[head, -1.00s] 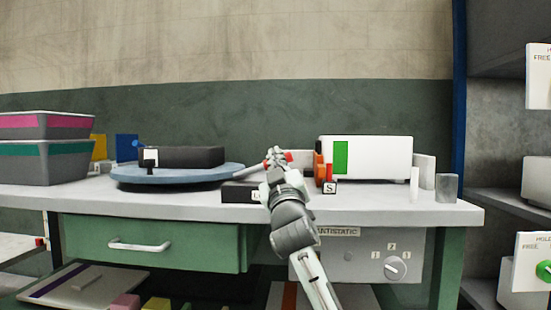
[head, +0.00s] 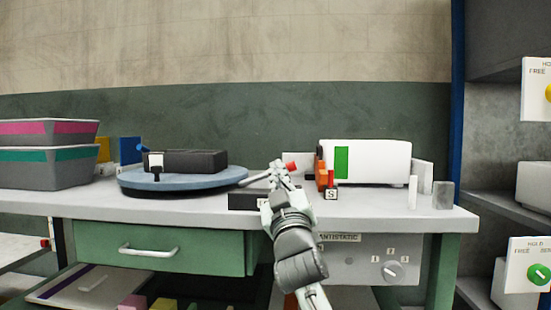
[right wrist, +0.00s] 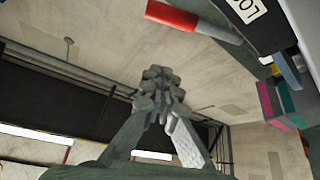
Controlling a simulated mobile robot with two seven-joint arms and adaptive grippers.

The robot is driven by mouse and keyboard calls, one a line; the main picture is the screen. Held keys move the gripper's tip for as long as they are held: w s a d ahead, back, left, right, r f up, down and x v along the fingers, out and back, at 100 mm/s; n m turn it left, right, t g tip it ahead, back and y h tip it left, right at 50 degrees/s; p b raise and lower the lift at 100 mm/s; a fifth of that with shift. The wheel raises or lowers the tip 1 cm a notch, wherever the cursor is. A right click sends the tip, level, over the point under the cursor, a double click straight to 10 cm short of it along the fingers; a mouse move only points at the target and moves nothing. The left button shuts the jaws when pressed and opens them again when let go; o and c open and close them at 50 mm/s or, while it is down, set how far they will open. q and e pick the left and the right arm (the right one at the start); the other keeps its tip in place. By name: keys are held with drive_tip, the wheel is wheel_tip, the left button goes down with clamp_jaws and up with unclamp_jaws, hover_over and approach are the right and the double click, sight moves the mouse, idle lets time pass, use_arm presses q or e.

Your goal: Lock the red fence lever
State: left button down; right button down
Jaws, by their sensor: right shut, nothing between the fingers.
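A red-tipped lever (head: 291,166) shows just right of my right gripper's fingertips in the head view. In the right wrist view a red grip on a pale rod (right wrist: 185,16) lies at the top, beside a dark block with a white label (right wrist: 246,8). My right gripper (head: 278,167) is over the front of the bench, fingers together and empty. Its closed fingertips (right wrist: 160,76) are apart from the red grip in the wrist view. I cannot tell the exact depth gap between them. My left gripper is out of view.
A blue-grey turntable (head: 135,180) with a black block (head: 200,162) stands left on the bench. A white box with a green stripe (head: 385,160) stands right, beside an orange part (head: 321,174) and an "S" label (head: 331,195). Grey bins (head: 45,175) stand far left.

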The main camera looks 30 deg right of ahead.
drive_tip(key=shift+v, duration=1.05)
drive_tip(key=shift+a, duration=0.1)
